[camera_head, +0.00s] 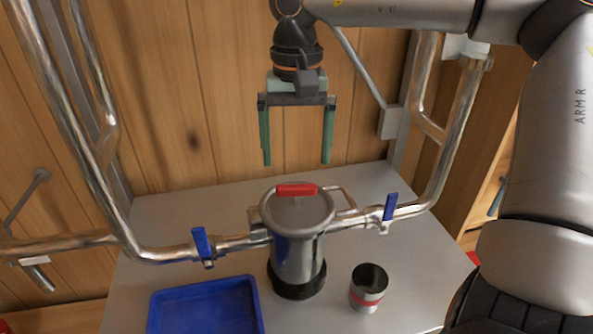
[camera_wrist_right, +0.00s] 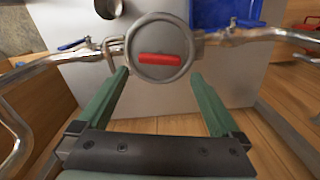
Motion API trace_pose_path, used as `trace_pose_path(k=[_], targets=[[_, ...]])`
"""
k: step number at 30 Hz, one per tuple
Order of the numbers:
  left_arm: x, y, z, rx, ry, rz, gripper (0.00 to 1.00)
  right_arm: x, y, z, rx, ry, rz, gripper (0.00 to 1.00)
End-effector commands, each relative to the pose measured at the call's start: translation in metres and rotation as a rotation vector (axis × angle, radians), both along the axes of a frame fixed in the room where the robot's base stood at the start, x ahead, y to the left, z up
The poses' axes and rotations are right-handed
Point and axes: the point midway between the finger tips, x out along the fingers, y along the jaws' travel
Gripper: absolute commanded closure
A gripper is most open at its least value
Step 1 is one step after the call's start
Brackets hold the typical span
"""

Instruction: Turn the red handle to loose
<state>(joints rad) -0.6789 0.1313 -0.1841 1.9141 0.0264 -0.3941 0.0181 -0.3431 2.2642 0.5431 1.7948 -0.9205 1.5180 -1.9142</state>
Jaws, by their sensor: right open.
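The red handle (camera_head: 296,190) lies across the round lid of a metal canister on the table. It also shows in the right wrist view (camera_wrist_right: 160,58), lying crosswise on the lid (camera_wrist_right: 142,37). My right gripper (camera_head: 297,163) points down above and behind the canister (camera_head: 298,250), with its two green fingers wide apart and nothing between them. In the right wrist view the fingers (camera_wrist_right: 158,80) reach toward the lid from either side, and the handle lies in line with the gap between them. They look apart from the handle. My left gripper is not in view.
Steel pipes with blue valve levers (camera_head: 202,244) (camera_head: 390,207) run into both sides of the canister. A blue tray (camera_head: 205,308) and a metal cup with a red band (camera_head: 368,288) stand in front. A wooden wall closes the back.

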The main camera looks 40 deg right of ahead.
Motion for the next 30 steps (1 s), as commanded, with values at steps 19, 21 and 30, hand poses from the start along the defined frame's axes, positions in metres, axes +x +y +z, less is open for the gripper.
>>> trace_pose_path(k=[19,21,30], targets=[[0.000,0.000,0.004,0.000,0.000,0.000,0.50,0.000,0.000,0.067,0.001,-0.002,0.001,0.00],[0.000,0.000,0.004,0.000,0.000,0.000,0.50,0.000,0.000,0.067,0.001,-0.002,0.001,0.00],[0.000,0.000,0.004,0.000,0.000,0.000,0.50,0.000,0.000,0.066,0.001,-0.002,0.001,0.00]])
